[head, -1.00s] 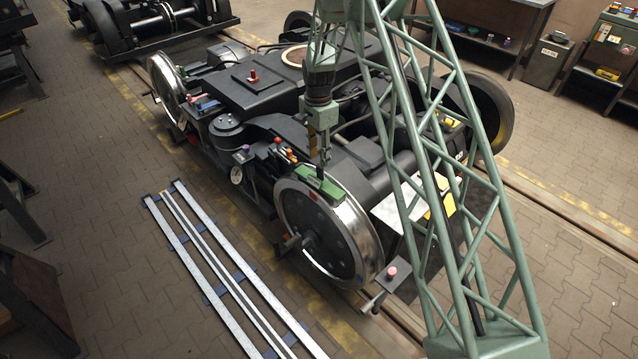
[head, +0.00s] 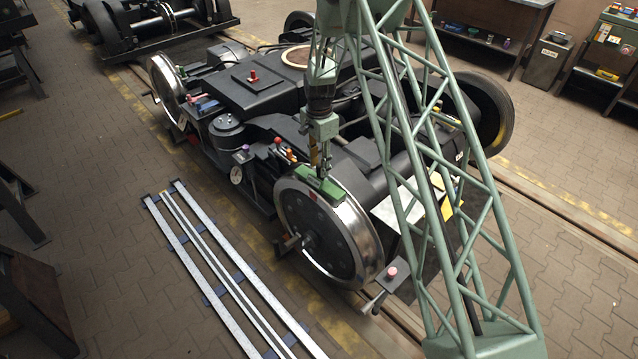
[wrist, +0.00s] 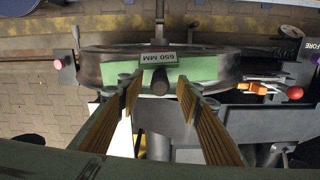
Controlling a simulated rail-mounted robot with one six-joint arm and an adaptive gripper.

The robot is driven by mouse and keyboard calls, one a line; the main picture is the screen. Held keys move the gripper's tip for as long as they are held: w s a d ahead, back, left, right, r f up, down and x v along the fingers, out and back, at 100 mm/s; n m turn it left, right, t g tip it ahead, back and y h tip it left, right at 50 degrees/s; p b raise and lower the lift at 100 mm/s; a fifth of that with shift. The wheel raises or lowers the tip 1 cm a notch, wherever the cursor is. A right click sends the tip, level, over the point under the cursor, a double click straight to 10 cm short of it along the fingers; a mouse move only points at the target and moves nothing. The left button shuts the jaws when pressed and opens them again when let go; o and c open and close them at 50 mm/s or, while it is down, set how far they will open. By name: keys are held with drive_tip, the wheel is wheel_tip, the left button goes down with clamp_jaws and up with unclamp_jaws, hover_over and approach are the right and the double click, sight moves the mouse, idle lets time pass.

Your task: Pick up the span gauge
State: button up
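The span gauge, which I take to be the green bar (head: 313,184) marked "650 MM", lies on top of the near wheel's rim. My gripper (head: 322,176) is just above the bar in the head view. In the wrist view my gripper (wrist: 158,92) is open, with its ribbed tan pads on either side of the knob and gaps to both. Whether the fingertips touch the bar I cannot tell.
The near wheel (head: 360,225) belongs to a dark bogie (head: 265,95) with several coloured knobs and levers. Long pale bars (head: 187,235) lie on the floor at the left. The paved floor at the left front is mostly clear.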

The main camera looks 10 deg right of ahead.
drive_tip(key=shift+f, duration=0.6)
drive_tip(key=shift+c, duration=0.3)
clamp_jaws()
